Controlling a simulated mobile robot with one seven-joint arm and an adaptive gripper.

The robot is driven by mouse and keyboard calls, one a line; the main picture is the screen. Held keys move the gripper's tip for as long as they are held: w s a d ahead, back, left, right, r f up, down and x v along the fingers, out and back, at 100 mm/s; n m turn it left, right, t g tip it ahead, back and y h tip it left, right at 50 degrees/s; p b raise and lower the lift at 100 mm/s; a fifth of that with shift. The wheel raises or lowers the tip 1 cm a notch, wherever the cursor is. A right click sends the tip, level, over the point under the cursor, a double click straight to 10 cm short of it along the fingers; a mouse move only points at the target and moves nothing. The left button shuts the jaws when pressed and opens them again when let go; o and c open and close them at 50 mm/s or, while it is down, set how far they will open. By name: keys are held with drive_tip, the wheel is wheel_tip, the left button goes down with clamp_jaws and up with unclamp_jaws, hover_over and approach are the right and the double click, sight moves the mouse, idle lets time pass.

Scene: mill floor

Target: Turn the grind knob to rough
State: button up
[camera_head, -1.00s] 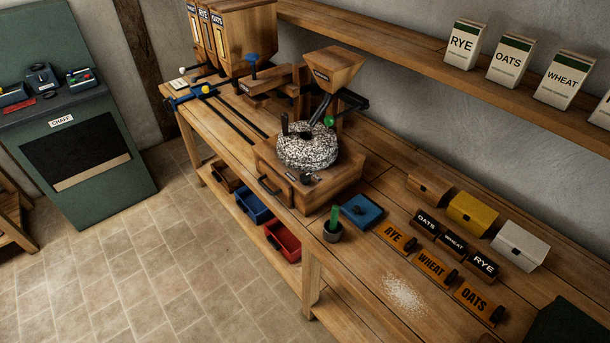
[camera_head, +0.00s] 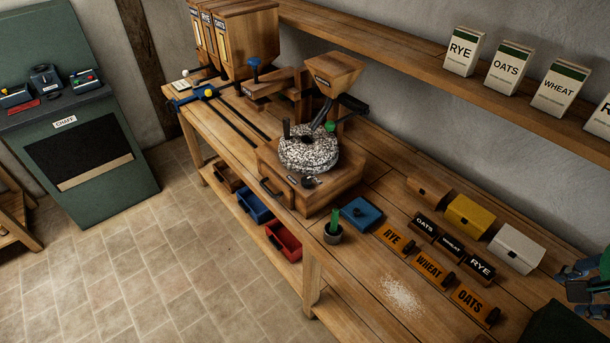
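The grind mill stands midway along the bench, with a speckled round millstone (camera_head: 308,151) on a wooden base (camera_head: 335,188). A small dark round knob (camera_head: 310,181) sits on the base in front of the stone, beside a small label plate (camera_head: 292,179). It looks like the grind knob, but its label and setting are too small to read. A green knob (camera_head: 330,127) shows behind the stone, below the hopper (camera_head: 338,72). My gripper (camera_head: 580,283) is partly in view at the right edge, far from the mill. Its finger opening cannot be made out.
Lettered blocks (camera_head: 430,268), small boxes (camera_head: 470,212), a blue lidded piece (camera_head: 361,212) and a pot (camera_head: 333,233) stand on the bench right of the mill. Spilled flour (camera_head: 402,297) lies near the front edge. A shelf (camera_head: 420,60) runs above.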

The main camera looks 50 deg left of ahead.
drive_tip(key=w+a+n+p, duration=0.1)
drive_tip(key=w+a, duration=0.2)
drive_tip(key=a, duration=0.5)
drive_tip(key=w+a+p, duration=0.1)
drive_tip(key=w+a, duration=0.2)
drive_tip(key=a, duration=0.5)
drive_tip(key=n+y+p, duration=0.1)
drive_tip(key=n+p, duration=0.2)
drive_tip(key=p, duration=0.2)
hover_over(306, 180)
drive_tip(key=s+d, duration=0.2)
drive_tip(key=s, duration=0.4)
wheel_tip(306, 180, down, 12)
drive_tip(key=shift+w+f+g, duration=0.15)
drive_tip(key=shift+w+g, duration=0.1)
drive_tip(key=shift+g, duration=0.15)
drive_tip(key=shift+w+f, duration=0.1)
drive_tip(key=shift+f, duration=0.05)
drive_tip(key=shift+m, duration=0.3)
drive_tip(key=b+x, duration=0.1)
drive_tip(key=x, duration=1.2)
drive_tip(key=shift+f, duration=0.25)
drive_tip(key=shift+c, duration=0.3)
